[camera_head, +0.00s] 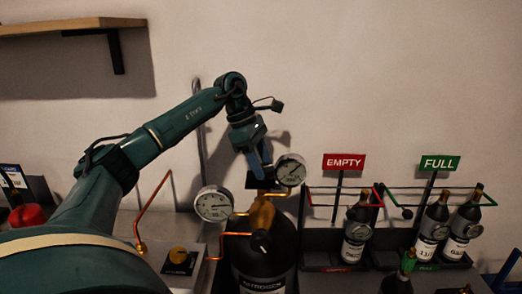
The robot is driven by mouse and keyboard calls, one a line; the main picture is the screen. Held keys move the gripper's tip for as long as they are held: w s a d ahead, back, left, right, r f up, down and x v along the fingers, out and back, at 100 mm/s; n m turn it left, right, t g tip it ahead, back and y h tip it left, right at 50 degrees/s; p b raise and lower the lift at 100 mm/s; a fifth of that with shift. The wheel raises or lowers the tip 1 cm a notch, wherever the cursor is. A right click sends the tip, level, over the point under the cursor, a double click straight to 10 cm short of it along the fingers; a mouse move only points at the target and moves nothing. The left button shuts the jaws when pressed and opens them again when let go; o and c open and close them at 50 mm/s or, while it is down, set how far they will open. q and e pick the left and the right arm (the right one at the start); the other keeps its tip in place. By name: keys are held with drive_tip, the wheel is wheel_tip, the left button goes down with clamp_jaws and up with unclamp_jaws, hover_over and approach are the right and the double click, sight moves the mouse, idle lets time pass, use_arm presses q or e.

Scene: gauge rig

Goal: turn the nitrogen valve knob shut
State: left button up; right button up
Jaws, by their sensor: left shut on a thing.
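The nitrogen cylinder (262,262) is a dark bottle with a NITROGEN label, standing at the bottom centre. A brass valve body (262,212) sits on its top, with two round white gauges, one at the left (213,204) and one at the upper right (291,170). My left gripper (259,180) reaches down from above onto the top of the valve. It is shut on the valve knob, which is mostly hidden by the fingers. How far the knob is turned cannot be told. My right gripper is not in view.
Racks with a red EMPTY sign (344,162) and a green FULL sign (440,163) hold dark bottles at the right. A green-topped bottle (406,264) stands in front. A shelf (70,27) hangs upper left.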

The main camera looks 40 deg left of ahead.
use_arm(q)
drive_tip(key=m+g+p, duration=0.1)
drive_tip(key=m+p, duration=0.1)
drive_tip(key=shift+w+r+m, duration=0.1)
drive_tip(key=shift+r+m, duration=0.05)
drive_tip(key=shift+m, duration=0.15)
drive_tip(key=shift+w+m+g+p, duration=0.1)
drive_tip(key=shift+m+g+p, duration=0.5)
drive_tip(key=shift+m, duration=0.9)
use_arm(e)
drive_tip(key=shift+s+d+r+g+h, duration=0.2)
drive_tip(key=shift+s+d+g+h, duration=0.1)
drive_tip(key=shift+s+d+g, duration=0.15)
use_arm(q)
drive_tip(key=shift+f, duration=0.2)
drive_tip(key=o, duration=1)
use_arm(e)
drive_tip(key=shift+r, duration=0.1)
